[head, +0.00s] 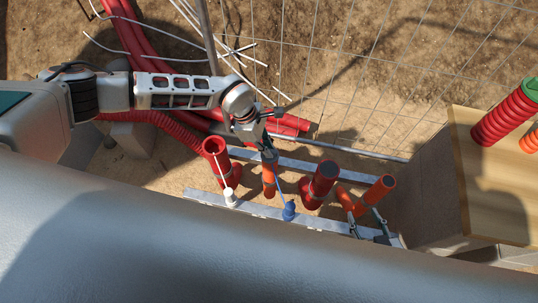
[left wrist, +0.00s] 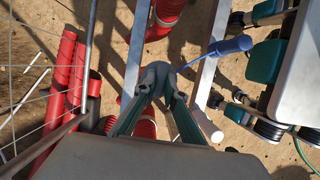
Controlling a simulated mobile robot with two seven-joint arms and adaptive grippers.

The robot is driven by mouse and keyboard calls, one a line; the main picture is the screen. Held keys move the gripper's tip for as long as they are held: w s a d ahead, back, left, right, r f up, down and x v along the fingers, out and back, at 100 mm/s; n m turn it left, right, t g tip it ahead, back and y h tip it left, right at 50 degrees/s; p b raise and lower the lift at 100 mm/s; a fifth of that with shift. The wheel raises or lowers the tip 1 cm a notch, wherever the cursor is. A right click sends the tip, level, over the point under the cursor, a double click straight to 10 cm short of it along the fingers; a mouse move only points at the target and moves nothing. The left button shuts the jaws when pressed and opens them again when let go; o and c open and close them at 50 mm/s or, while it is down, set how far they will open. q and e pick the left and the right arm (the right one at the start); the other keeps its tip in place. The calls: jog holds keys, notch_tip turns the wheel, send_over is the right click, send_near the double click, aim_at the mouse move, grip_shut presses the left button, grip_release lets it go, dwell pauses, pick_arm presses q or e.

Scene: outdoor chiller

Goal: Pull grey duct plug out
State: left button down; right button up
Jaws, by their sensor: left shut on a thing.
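My left gripper (head: 266,150) is shut on the grey duct plug (left wrist: 158,72), above an upright orange duct (head: 270,183) in the head view. In the left wrist view the plug shows between the two fingertips, and the fingers hide part of it. I cannot tell whether the plug is still seated in the duct. A dark, jointed shape (head: 378,236) by the near rail may be my right gripper; my body partly hides it, and its jaw opening is unclear.
Red ducts (head: 322,178) stand on both sides. A wire fence (head: 345,90) is behind; a wooden surface (head: 490,185) with ducts is right.

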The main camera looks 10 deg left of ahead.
aim_at(272, 150)
pick_arm(q)
jog(key=shift+r, duration=0.2)
pick_arm(e)
jog(key=shift+w+d+r, duration=0.1)
jog(key=shift+w+r, duration=0.25)
jog(key=shift+r, duration=0.05)
pick_arm(q)
jog(key=shift+r, duration=0.1)
jog(key=shift+r+p, duration=1.05)
jog(key=shift+r, duration=0.2)
jog(key=shift+r+p, duration=0.7)
jog(key=shift+r, duration=0.35)
jog(key=shift+r+p, duration=0.35)
jog(key=shift+r, duration=0.15)
pick_arm(e)
jog(key=shift+t, duration=0.3)
jog(key=r, duration=0.1)
jog(key=w+r, duration=0.1)
jog(key=r, duration=0.3)
jog(key=shift+w+r, duration=0.25)
jog(key=shift+s+f, duration=0.1)
jog(key=shift+s, duration=0.05)
